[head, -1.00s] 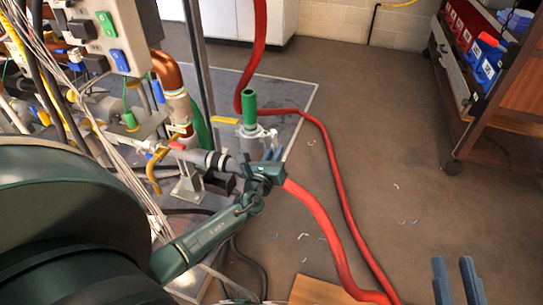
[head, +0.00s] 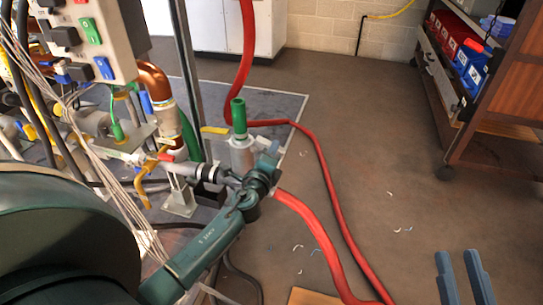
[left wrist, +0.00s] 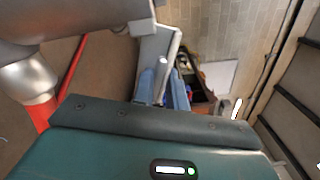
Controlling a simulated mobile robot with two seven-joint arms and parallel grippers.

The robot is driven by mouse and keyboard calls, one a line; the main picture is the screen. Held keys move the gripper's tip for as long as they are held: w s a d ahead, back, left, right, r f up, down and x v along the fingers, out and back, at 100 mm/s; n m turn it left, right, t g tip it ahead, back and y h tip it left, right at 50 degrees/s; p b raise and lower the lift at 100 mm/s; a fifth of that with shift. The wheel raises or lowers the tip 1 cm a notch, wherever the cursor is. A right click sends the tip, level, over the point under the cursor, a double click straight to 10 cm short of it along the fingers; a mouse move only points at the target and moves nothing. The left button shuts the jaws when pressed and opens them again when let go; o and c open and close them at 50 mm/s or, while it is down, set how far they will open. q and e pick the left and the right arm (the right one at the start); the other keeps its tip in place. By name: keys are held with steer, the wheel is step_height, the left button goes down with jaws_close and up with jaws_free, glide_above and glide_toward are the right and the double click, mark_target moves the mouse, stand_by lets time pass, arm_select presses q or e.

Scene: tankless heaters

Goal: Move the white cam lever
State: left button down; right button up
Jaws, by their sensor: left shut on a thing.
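My left gripper (head: 265,153) is at the grey hose coupling below the green pipe end (head: 239,117). In the left wrist view its blue fingers (left wrist: 164,88) are shut on the white cam lever (left wrist: 161,52), a pale bar that slants up from between them. In the head view the lever is small and mostly hidden by the gripper. A metal coupling with a red hose (left wrist: 38,108) shows at the left of the wrist view. My right gripper (head: 463,277) is open and empty at the lower right of the head view, over the floor.
Red hoses (head: 327,185) run across the floor beside my left gripper. Pipes, loose wires and a switch box (head: 88,40) crowd the left. A wooden cart (head: 500,130) with red and blue bins stands at the right.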

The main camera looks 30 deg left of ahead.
arm_select(q)
steer(key=n, duration=0.1)
steer(key=r+n, duration=0.1)
steer(key=n, duration=0.1)
steer(key=shift+a+r, duration=0.2)
steer(key=shift+r, duration=0.05)
arm_select(e)
steer(key=shift+f, duration=0.35)
arm_select(q)
steer(key=shift+n, duration=0.3)
arm_select(e)
steer(key=shift+s+f+h, duration=0.1)
steer(key=shift+h, duration=0.2)
arm_select(q)
steer(key=c, duration=1.7)
jaws_free()
steer(key=shift+r, duration=0.1)
steer(key=shift+s, duration=0.1)
steer(key=v, duration=1.3)
arm_select(e)
steer(key=shift+w+r+y, duration=0.25)
steer(key=shift+r+y, duration=0.25)
steer(key=shift+r, duration=0.3)
